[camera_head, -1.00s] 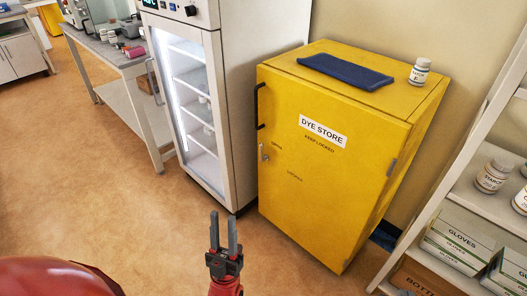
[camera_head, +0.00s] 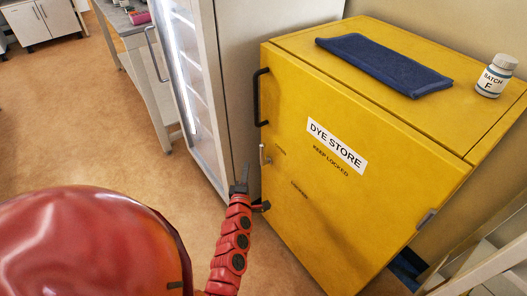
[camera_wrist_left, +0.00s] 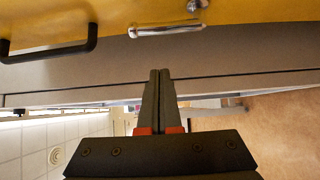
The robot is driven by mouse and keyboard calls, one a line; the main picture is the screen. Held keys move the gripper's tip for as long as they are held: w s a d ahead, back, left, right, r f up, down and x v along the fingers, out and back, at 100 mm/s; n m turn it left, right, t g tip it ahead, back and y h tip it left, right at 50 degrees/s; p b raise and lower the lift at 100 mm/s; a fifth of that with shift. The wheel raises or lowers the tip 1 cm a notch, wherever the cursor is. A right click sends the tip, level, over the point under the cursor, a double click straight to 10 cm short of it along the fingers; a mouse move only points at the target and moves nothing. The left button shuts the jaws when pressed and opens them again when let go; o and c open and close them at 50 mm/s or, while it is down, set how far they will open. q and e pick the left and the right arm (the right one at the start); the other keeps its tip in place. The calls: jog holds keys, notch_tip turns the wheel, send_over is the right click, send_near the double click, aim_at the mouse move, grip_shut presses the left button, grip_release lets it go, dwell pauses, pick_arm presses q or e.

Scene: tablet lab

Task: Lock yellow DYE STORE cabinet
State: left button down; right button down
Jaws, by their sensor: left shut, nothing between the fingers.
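The yellow DYE STORE cabinet (camera_head: 330,220) stands with its door closed. A black handle (camera_head: 261,97) is on the door's left edge. Below it is a small silver lock lever (camera_head: 262,154), upright and parallel to the handle. My left gripper (camera_head: 245,172) is shut and empty, close below the lever in the head view. In the wrist view its tips (camera_wrist_left: 158,72) are apart from the lever. My right gripper is not in view.
A dark blue cloth (camera_head: 384,65) and a BATCH F jar (camera_head: 495,76) are on the cabinet top. A glass-door fridge (camera_head: 240,60) stands close at the left. A white shelf (camera_head: 485,255) is at the lower right. Floor (camera_head: 80,110) is free at the left.

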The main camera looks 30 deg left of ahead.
pick_arm(q)
jog(key=shift+s+r, duration=0.1)
jog(key=w, duration=0.8)
jog(key=shift+a, duration=0.35)
dwell(0.4)
